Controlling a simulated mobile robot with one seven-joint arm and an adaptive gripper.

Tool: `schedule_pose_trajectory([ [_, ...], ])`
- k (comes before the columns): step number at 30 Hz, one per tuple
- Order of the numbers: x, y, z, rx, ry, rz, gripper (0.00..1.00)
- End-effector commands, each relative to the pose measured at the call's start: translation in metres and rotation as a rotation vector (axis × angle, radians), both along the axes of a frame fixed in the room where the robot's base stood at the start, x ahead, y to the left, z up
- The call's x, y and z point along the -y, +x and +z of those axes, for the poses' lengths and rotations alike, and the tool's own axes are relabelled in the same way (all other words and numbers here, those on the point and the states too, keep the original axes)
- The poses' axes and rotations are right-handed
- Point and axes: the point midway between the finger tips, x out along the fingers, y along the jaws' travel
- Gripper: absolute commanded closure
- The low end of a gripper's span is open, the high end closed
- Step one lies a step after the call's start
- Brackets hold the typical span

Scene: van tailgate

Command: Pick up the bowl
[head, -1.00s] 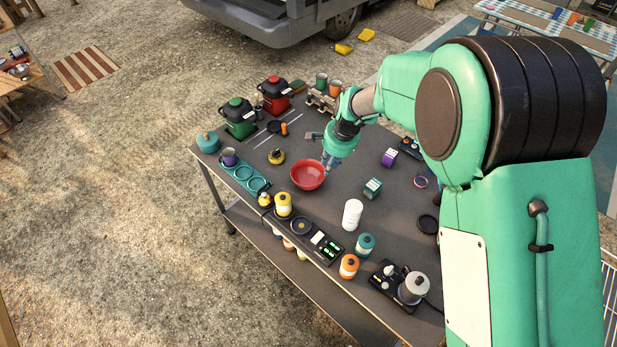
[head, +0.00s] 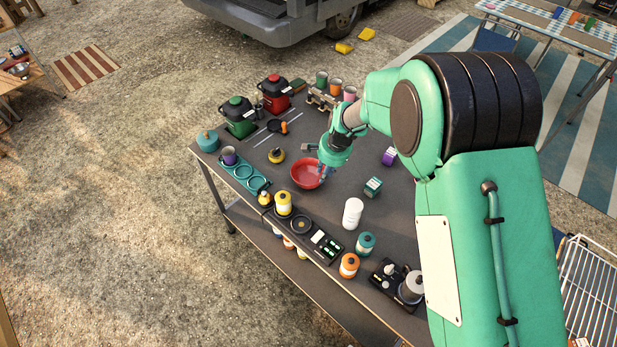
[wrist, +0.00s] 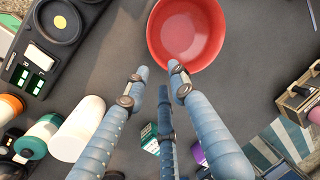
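The red bowl (head: 307,174) stands upright on the dark table (head: 330,222) and looks empty. In the wrist view the bowl (wrist: 188,32) is at the top, just beyond the fingertips. My gripper (head: 324,174) is at the bowl's right side in the head view. In the wrist view my gripper (wrist: 160,78) has its blue fingers spread, with nothing between them. One fingertip overlaps the bowl's near rim in the picture; I cannot tell whether it touches.
A white bottle (head: 353,213) and a small green box (head: 372,187) stand near the bowl. A yellow-and-black item (head: 277,156) sits to its left. Red and green canisters (head: 238,117) stand at the back left.

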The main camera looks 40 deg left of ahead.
Motion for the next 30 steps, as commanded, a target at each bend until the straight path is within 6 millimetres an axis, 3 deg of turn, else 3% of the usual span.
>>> schedule_pose_trajectory([
  [6, -0.005, 0.000, -0.021, 0.000, 0.000, 0.000, 0.75],
  [22, -0.007, 0.000, -0.028, 0.000, 0.000, 0.000, 0.75],
  [30, -0.013, 0.000, -0.056, -0.002, -0.002, 0.001, 0.75],
])
